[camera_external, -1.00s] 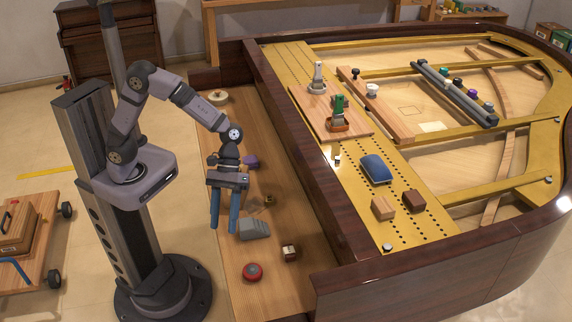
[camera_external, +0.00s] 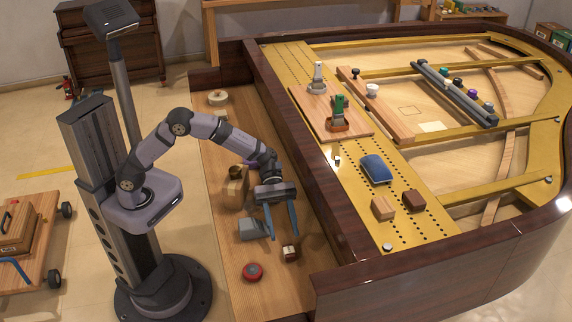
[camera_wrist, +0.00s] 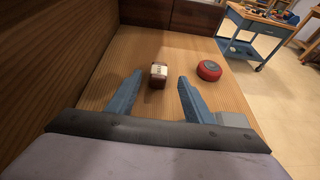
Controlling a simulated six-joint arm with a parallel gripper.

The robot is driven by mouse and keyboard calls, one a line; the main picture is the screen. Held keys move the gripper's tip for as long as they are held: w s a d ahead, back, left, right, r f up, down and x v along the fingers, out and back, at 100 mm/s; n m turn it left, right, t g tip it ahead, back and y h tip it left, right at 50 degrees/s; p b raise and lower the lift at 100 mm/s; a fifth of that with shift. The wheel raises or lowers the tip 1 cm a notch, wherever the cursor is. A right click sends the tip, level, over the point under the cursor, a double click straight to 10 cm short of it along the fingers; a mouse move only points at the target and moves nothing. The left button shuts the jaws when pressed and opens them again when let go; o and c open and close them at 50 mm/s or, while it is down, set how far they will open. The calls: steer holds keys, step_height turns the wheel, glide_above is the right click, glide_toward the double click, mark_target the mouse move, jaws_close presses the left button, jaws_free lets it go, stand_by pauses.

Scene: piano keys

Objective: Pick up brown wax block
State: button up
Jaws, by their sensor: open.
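A small brown block with a pale label (camera_external: 289,253) sits on the wooden shelf (camera_external: 285,297). I take it for the brown wax block, though its label is too small to read. In the wrist view the block (camera_wrist: 158,76) stands ahead, between the lines of the two blue fingers. My gripper (camera_external: 284,236) is open and empty, with its fingers pointing down above and slightly behind the block. The fingers also show in the wrist view (camera_wrist: 160,78), apart from each other. Nothing hides the block in either view.
A red round tin (camera_external: 252,271) lies left of the block, and a grey wedge-shaped piece (camera_external: 250,229) stands close behind my fingers. The dark piano rail (camera_external: 318,215) rises along the right. A dark brown block (camera_external: 414,201) and a tan block (camera_external: 383,207) lie on the gold plate.

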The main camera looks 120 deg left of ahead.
mark_target(289, 249)
steer(key=shift+b+x, duration=0.45)
steer(key=shift+x, duration=2.9)
steer(key=shift+a, duration=0.15)
steer(key=c, duration=1.1)
step_height(289, 249, up, 28)
steer(key=p, duration=0.7)
